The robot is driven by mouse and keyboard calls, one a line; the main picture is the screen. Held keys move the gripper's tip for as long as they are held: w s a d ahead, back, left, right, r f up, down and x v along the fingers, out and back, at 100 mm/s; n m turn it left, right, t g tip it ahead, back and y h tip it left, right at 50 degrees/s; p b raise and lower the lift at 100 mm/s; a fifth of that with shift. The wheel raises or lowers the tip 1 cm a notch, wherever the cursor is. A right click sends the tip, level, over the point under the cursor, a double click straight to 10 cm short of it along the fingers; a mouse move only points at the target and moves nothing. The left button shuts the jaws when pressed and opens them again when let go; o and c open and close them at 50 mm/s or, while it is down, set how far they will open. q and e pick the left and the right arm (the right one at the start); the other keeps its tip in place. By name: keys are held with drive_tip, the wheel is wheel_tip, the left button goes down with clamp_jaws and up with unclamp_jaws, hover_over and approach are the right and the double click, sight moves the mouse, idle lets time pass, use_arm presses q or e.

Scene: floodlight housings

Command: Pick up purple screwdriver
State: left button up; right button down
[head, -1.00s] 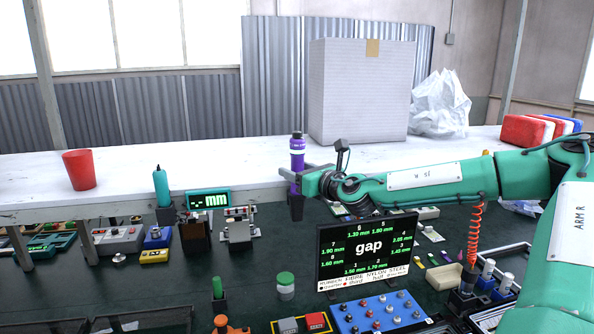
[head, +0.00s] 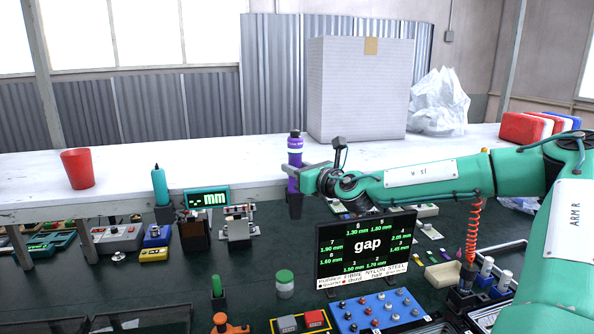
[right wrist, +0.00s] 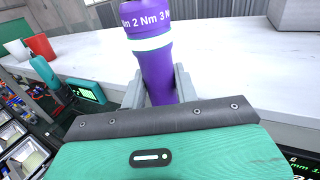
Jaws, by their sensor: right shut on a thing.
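The purple screwdriver (head: 295,160) stands upright with its lower end at a dark holder (head: 295,205) at the front edge of the white table. It has a black top, a pale band and white lettering. My right gripper (head: 294,178) is shut on it from the right. In the right wrist view the purple screwdriver (right wrist: 155,65) fills the space between the two grey fingers of my right gripper (right wrist: 160,85), which sit on either side of its body. Its lower end is hidden there behind the gripper. My left gripper is not in view.
A monitor reading "gap" (head: 367,250) stands below my right arm. A teal tool (head: 159,187) and a "mm" display (head: 207,198) are to the left. A red cup (head: 77,169) and a large box (head: 362,90) stand on the white table (head: 220,160).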

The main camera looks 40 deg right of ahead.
drive_tip(key=shift+r, duration=0.1)
drive_tip(key=shift+r, duration=0.45)
wheel_tip(320, 180, up, 17)
drive_tip(key=b, duration=0.3)
idle(1.0)
